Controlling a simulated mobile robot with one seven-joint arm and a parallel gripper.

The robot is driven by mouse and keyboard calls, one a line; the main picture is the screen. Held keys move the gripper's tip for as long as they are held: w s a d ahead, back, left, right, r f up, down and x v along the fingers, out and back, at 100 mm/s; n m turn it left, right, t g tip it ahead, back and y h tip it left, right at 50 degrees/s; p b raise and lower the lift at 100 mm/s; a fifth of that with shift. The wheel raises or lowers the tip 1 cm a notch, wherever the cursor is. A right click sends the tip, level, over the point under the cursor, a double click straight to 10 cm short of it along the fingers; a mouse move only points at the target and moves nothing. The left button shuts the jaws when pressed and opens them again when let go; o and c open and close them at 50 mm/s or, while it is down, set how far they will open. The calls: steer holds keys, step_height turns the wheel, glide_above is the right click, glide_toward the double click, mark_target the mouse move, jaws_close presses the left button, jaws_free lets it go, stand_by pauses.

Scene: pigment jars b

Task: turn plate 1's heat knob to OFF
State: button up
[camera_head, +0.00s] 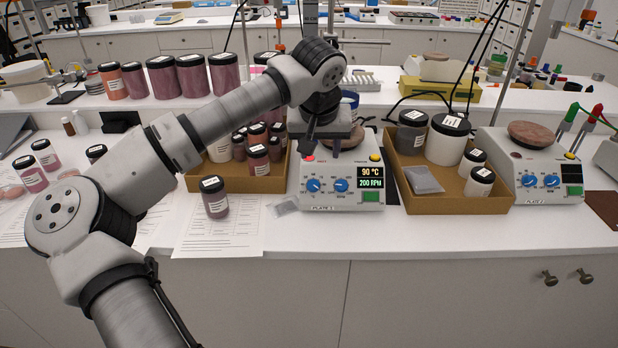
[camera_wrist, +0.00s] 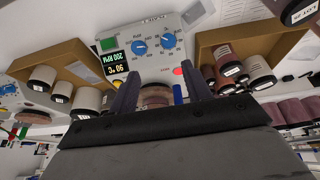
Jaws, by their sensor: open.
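Plate 1 (camera_head: 343,197) is a white hotplate with two blue knobs on its front. The left knob (camera_head: 313,185) and right knob (camera_head: 341,185) also show upside down in the wrist view, as the right one (camera_wrist: 168,40) and left one (camera_wrist: 138,46). The display (camera_head: 371,183) reads 90 °C and 200 RPM. A red light (camera_head: 309,158) shows above the left knob. My gripper (camera_head: 310,147) is above the front panel, apart from the knobs. In the wrist view its fingers (camera_wrist: 161,76) are open and empty.
A cardboard tray of jars (camera_head: 240,184) stands left of plate 1, another (camera_head: 455,203) right. A lone jar (camera_head: 214,197) stands on a paper sheet (camera_head: 222,235) at the front left. Plate 2 (camera_head: 541,182) is farther right. The counter directly in front of plate 1 is clear.

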mark_target(313, 185)
steer(key=shift+y, duration=0.3)
steer(key=p+x, duration=0.1)
steer(key=x, duration=0.3)
steer(key=p+x, duration=0.2)
steer(key=x, duration=0.3)
steer(key=a+p+x, duration=0.1)
steer(key=x, duration=0.4)
steer(key=c, duration=1)
steer(key=shift+f+b, duration=0.15)
steer(key=shift+b, duration=0.15)
